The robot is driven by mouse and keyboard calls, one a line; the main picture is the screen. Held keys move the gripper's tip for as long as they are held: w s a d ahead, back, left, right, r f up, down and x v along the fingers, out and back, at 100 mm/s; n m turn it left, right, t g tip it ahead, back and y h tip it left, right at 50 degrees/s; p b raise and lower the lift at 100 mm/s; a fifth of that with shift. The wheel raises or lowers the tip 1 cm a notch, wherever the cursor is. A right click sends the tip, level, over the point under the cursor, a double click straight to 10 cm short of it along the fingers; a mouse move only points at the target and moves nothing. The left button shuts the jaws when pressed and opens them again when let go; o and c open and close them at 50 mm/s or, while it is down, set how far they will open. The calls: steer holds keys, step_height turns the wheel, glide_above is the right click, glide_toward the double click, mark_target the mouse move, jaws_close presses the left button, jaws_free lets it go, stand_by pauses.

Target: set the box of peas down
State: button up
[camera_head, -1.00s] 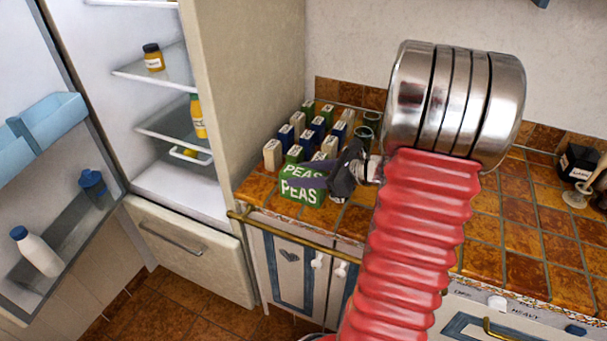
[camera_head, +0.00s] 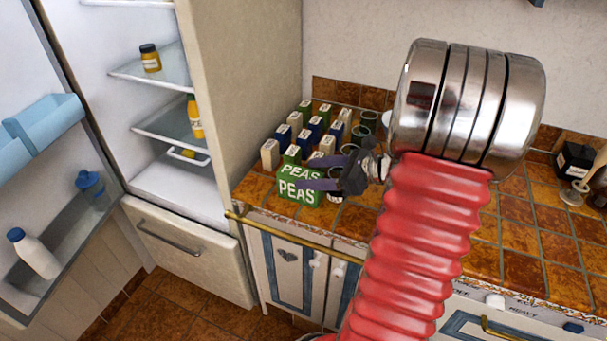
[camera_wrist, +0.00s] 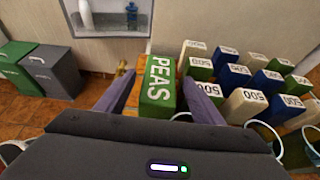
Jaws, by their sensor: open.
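The green box of peas (camera_head: 297,190), marked PEAS in white, stands upright on the tiled counter (camera_head: 517,236) near its front left edge. My gripper (camera_head: 318,173) is open at the right side of the box. In the wrist view the box of peas (camera_wrist: 158,88) shows between the two spread purple fingers, with a gap visible on each side. The base of the box is partly hidden.
Several white, blue and green boxes (camera_head: 269,155) stand in rows behind the peas, with glass jars (camera_head: 368,121) to their right. The open fridge (camera_head: 170,185) is at the left. A brass rail (camera_head: 290,238) runs along the counter's front. Open tiles lie to the right.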

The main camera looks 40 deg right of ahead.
steer(key=v, duration=0.8)
steer(key=shift+s, duration=0.1)
stand_by(0.5)
steer(key=a+n+g, duration=0.7)
steer(key=a+n, duration=0.5)
steer(key=a, duration=0.7)
steer(key=s+a+r+n+h, duration=0.2)
steer(key=a+n, duration=0.4)
steer(key=n, duration=0.3)
steer(key=s+a+r+n+h, duration=0.3)
steer(key=a+n, duration=0.3)
steer(key=n, duration=0.3)
steer(key=shift+s+n+t+h, duration=0.3)
steer(key=shift+s+h, duration=0.2)
steer(key=shift+s, duration=0.2)
steer(key=shift+d, duration=0.1)
